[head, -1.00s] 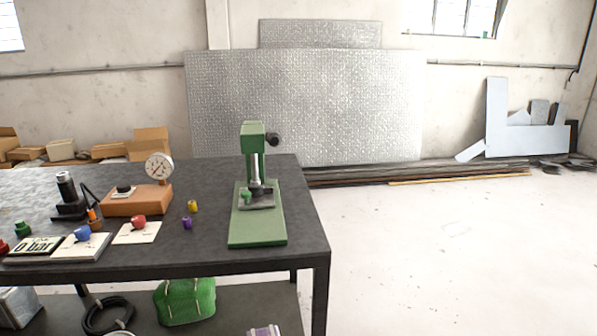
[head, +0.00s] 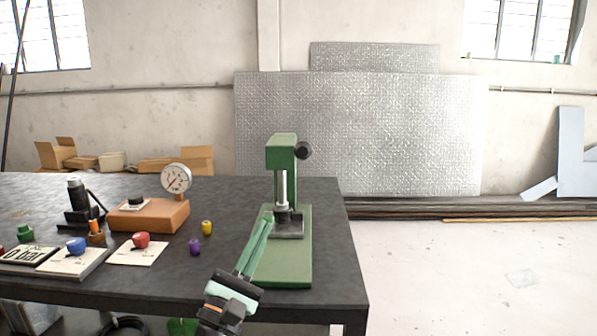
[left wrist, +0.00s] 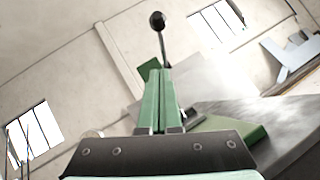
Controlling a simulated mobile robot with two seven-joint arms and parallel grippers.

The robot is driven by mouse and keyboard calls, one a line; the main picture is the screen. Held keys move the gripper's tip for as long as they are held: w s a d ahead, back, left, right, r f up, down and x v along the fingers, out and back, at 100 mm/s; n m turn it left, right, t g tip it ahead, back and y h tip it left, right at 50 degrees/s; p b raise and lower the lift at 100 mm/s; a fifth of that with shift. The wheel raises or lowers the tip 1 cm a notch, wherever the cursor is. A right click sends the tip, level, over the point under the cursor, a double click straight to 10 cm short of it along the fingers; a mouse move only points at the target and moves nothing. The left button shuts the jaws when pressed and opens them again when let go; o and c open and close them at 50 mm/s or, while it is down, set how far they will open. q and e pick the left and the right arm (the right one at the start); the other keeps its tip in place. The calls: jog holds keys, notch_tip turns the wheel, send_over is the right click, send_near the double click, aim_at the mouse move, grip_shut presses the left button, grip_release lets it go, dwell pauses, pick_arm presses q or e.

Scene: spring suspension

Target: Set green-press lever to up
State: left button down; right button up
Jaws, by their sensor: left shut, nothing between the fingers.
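The green press (head: 283,155) stands upright on its green base plate (head: 290,262) near the table's right end. Its lever's black knob (head: 303,150) shows at the right side of the press head, level with it. In the left wrist view the lever's thin rod and black knob (left wrist: 157,20) stick out beyond the fingertips, with part of the press head (left wrist: 149,68) beside them. My left gripper (head: 266,217) reaches in from the front, its green fingers shut and empty, left of and in front of the press column. The fingers also show in the left wrist view (left wrist: 160,75). My right gripper is not in view.
On the dark table (head: 330,225), left of the press, stand yellow (head: 206,228) and purple (head: 195,246) small parts, a gauge (head: 176,179) on an orange block, and cards with red and blue knobs. Open floor lies to the right.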

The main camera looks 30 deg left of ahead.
aim_at(303, 150)
pick_arm(q)
jog(key=s+d+r+p+x, duration=0.1)
jog(key=r+p+x, duration=0.1)
jog(key=x, duration=1)
jog(key=shift+d+r+p, duration=0.25)
jog(key=shift+d+p, duration=0.15)
jog(key=shift+p, duration=0.25)
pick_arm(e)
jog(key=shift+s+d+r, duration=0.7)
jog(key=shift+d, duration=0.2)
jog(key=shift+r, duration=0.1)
